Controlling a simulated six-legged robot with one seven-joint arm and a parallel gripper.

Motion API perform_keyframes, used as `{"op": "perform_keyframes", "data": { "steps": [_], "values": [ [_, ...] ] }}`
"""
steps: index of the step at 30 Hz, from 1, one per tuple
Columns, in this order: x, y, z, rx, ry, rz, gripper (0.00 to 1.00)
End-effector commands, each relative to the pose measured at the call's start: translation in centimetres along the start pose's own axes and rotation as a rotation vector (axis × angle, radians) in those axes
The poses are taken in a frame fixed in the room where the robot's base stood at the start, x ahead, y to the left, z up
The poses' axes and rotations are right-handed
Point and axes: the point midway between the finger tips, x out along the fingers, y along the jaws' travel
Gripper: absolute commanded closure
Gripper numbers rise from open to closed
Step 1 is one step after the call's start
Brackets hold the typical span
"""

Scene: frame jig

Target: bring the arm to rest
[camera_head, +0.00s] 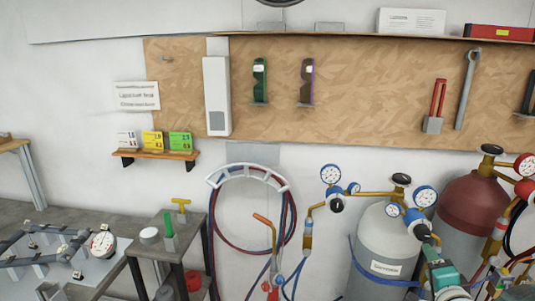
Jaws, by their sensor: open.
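I do not see my gripper in the head view, and no arm link of mine can be made out for sure. A dark rounded shape is cut off at the top edge, and I cannot tell what it is. A teal and grey device (445,276) shows at the bottom right, in front of the gas cylinders; I cannot tell what it belongs to.
A jig with bars and a round dial (103,244) lies at the lower left. A small dark stand (180,239) is beside it. Hoses hang on a white wall holder (248,171). A grey cylinder (385,243) and a red-topped cylinder (470,205) stand right. A tool board (380,85) spans the wall.

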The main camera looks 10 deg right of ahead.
Motion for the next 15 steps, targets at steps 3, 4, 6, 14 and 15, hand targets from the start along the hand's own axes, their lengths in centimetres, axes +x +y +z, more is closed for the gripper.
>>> {"op": "perform_keyframes", "data": {
  "steps": [3,4,6,14,15],
  "values": [
    [0.9,-1.7,2.9,-0.210,-0.012,0.099,0.41],
    [1.0,-2.0,3.5,-0.262,-0.016,0.124,0.41],
    [0.9,-2.8,5.1,-0.374,-0.031,0.181,0.41],
    [-1.6,-6.2,11.7,-0.750,-0.166,0.353,0.41],
    [-2.4,-6.7,12.8,-0.804,-0.200,0.372,0.41]
  ]
}}
